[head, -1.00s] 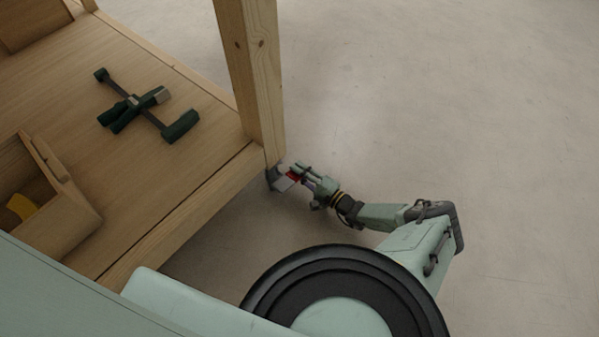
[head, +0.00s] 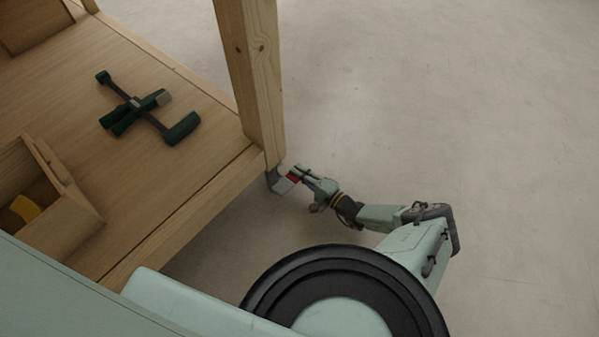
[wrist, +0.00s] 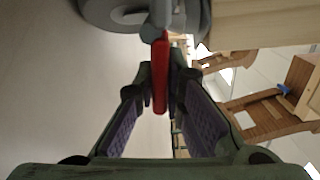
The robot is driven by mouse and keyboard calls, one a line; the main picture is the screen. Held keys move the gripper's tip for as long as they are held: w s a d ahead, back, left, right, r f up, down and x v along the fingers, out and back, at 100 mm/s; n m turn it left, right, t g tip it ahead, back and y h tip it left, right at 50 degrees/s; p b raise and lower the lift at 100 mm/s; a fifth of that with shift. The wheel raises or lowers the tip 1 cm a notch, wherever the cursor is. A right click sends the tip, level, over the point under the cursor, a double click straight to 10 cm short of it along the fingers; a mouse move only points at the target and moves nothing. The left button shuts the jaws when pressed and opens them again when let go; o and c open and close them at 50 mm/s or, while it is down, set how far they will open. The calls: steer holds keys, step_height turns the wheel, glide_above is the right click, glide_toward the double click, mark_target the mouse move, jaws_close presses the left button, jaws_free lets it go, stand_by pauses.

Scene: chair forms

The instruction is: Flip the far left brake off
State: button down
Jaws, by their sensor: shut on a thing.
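The brake is a red lever (wrist: 160,72) on a grey caster (wrist: 105,14) under the corner post of a wooden bench. In the head view the red lever (head: 293,178) is small beside the grey caster (head: 274,181). My gripper (head: 300,173) reaches in from the right, low near the floor. In the wrist view my gripper (wrist: 160,80) has its fingertips closed on either side of the red lever, which runs between them. The lever's far end meets the grey caster housing. The caster's underside is mostly hidden.
The wooden bench (head: 215,125) with its upright post (head: 250,75) stands just left of my gripper. A green clamp (head: 145,108) and an open wooden box (head: 55,230) rest on it. Wooden chairs (wrist: 265,115) show in the wrist view. The floor (head: 430,100) to the right is clear.

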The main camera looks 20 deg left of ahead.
steer(key=shift+s+r+n+p, duration=0.1)
steer(key=shift+r+n+p, duration=0.3)
steer(key=shift+n+p, duration=0.55)
steer(key=shift+s+r+n+p, duration=0.1)
steer(key=shift+r+n+p, duration=0.4)
steer(key=shift+n, duration=0.65)
steer(key=shift+f, duration=0.1)
steer(key=shift+a, duration=0.1)
steer(key=c, duration=1.7)
jaws_free()
steer(key=v, duration=1.2)
